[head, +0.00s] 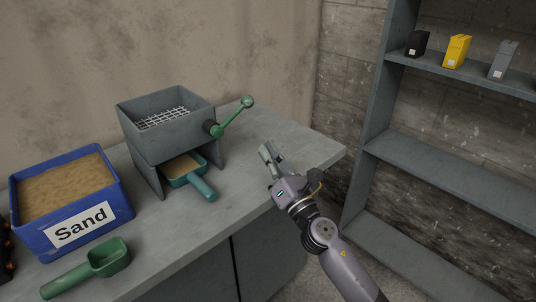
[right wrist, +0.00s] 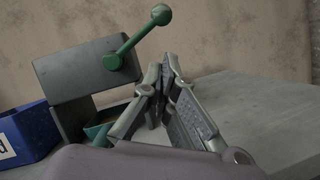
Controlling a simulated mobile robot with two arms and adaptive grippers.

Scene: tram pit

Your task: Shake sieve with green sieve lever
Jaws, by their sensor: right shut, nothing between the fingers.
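The grey sieve box (head: 165,118) stands on the bench with a metal grid in its top. The green sieve lever (head: 235,116) sticks out from its right side and points up and to the right, ending in a round knob. The lever also shows in the right wrist view (right wrist: 142,37), above and left of the fingers. My right gripper (head: 267,152) is shut and empty, to the right of the sieve and below the lever, apart from both. In the right wrist view its fingertips (right wrist: 163,75) are close together. My left gripper is not in view.
A blue sand box (head: 75,196) and another green scoop (head: 92,270) are at left. Grey shelves (head: 450,165) stand at right. The bench's right end is clear.

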